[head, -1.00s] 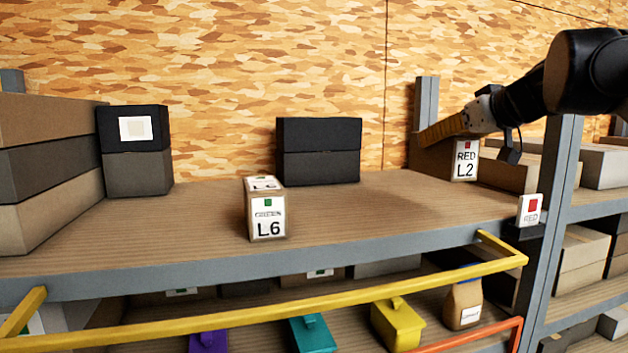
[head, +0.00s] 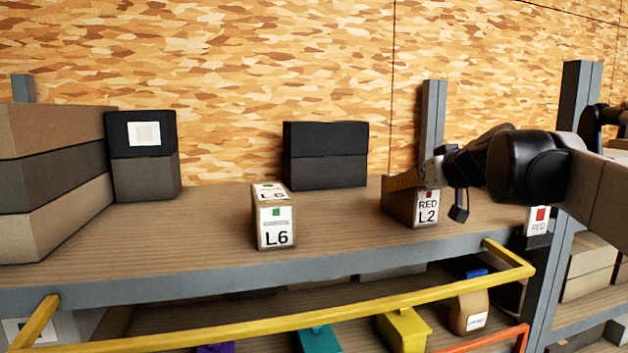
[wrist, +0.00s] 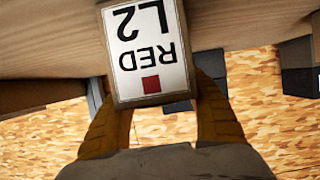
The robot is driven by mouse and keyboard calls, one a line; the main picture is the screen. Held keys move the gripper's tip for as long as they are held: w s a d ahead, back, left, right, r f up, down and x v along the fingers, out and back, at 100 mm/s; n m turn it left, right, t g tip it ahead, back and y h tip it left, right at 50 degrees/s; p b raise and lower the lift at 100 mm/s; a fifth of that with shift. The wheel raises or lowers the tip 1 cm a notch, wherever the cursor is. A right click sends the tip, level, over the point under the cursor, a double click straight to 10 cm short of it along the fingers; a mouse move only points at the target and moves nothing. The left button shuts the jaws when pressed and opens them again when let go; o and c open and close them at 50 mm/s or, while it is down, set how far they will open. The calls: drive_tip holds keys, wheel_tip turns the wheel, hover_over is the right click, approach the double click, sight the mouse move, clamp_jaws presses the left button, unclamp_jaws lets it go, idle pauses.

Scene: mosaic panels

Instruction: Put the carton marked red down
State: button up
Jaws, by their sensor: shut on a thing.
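The carton marked red (head: 427,209) is a small brown box with a white label reading RED L2 and a red square. It is at the right part of the upper shelf (head: 190,225) in the head view, upright; I cannot tell whether its base touches the shelf. In the wrist view the fingers (wrist: 163,112) sit on both sides of the carton (wrist: 148,50), whose label appears upside down.
A carton marked L6 (head: 273,217) with a green square stands left of centre. Dark boxes (head: 325,155) stand behind it, and stacked boxes (head: 50,180) at the left. A yellow rail (head: 270,325) runs along the front. A red sign (head: 538,220) marks the right post.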

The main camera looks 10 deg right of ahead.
drive_tip(key=o, duration=1.4)
drive_tip(key=shift+f, duration=0.1)
drive_tip(key=shift+s+r, duration=0.15)
drive_tip(key=shift+r, duration=0.05)
drive_tip(key=b+v, duration=0.2)
drive_tip(key=v, duration=0.9)
drive_tip(key=shift+s+r, duration=0.2)
drive_tip(key=shift+s, duration=0.15)
